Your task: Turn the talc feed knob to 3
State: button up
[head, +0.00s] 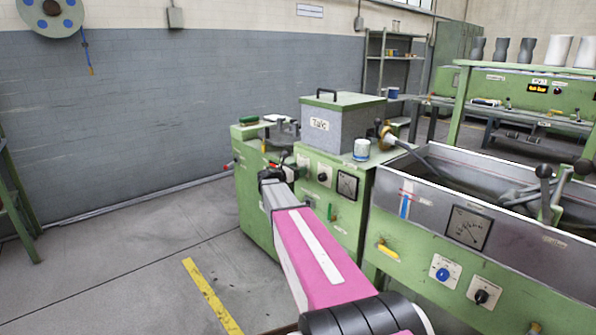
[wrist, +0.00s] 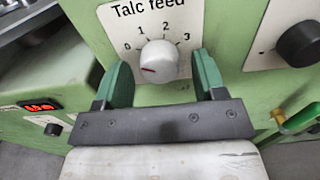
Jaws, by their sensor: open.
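The talc feed knob (wrist: 159,62) is a round, pale grey knob on a white "Talc feed" plate (wrist: 187,14) marked 0, 1, 2 and 3. Its red mark shows on the left side, pointing left and a little below the 0. My gripper (wrist: 162,67) is open, with one green finger to the left of the knob and one to the right. Gaps show between the fingers and the knob in the wrist view; I cannot tell how deep the fingers reach. In the head view my arm largely hides the knob.
A black knob (wrist: 299,44) sits on a plate to the right. A green-handled lever (wrist: 301,118) is at lower right, and a red display (wrist: 40,105) at left. A grey Talc box (head: 347,128) and a white cup (head: 361,149) stand on the machine.

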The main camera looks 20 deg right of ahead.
jog(key=shift+d, duration=0.1)
jog(key=c, duration=0.9)
jog(key=shift+m, duration=0.3)
jog(key=shift+r+m, duration=0.1)
jog(key=shift+m, duration=11.5)
